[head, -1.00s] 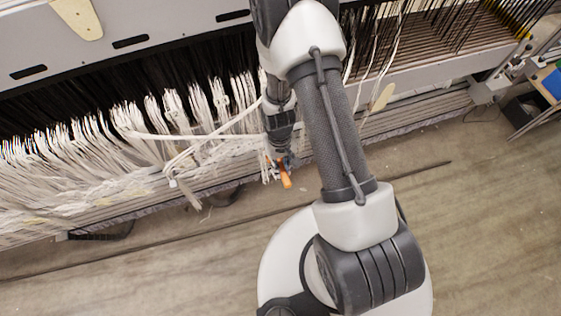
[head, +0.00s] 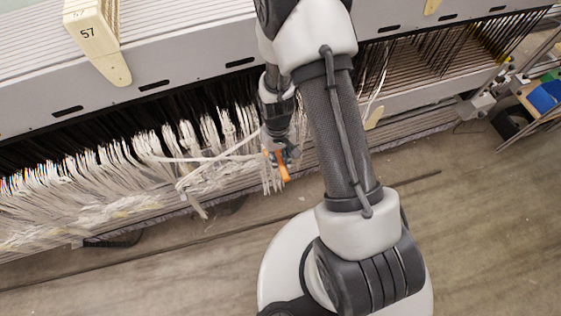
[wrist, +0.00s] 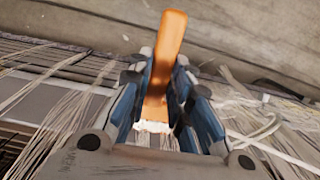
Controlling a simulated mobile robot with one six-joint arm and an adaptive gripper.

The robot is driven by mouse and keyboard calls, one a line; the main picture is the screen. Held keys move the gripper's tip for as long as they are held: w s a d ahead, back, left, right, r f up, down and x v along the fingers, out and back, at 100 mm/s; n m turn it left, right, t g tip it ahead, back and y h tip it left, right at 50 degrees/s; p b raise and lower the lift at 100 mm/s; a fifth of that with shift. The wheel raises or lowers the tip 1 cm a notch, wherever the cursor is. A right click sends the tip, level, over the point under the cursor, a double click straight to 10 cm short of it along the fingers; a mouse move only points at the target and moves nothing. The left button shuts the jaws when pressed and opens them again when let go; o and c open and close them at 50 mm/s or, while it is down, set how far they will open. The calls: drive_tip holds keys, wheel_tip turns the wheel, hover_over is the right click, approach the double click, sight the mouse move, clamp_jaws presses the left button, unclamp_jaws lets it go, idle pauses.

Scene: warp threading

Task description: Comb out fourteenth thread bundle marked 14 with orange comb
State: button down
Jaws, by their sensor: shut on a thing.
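My gripper (head: 280,152) is shut on the orange comb (head: 284,170), beside the front edge of the loom. In the wrist view, the comb (wrist: 170,42) is gripped between the blue-sided fingers of my gripper (wrist: 168,80), its long end pointing up toward the floor side. White fibres show at the comb's lower end; whether its teeth are in a bundle cannot be told. White threads (head: 268,182) hang right beside the gripper. Many white thread bundles (head: 130,165) spread to the left along the loom. No mark 14 is readable.
A grey slotted loom beam (head: 190,75) runs across the back, with a cream tag (head: 92,28) marked 57. A side stand with a blue item (head: 545,96) is at the right. Wooden floor (head: 160,280) in front is clear.

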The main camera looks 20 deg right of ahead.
wheel_tip(320, 180, up, 9)
drive_tip(key=p, duration=0.5)
drive_tip(key=shift+w, duration=0.35)
drive_tip(key=shift+w, duration=0.15)
drive_tip(key=shift+w, duration=0.55)
drive_tip(key=shift+f, duration=0.1)
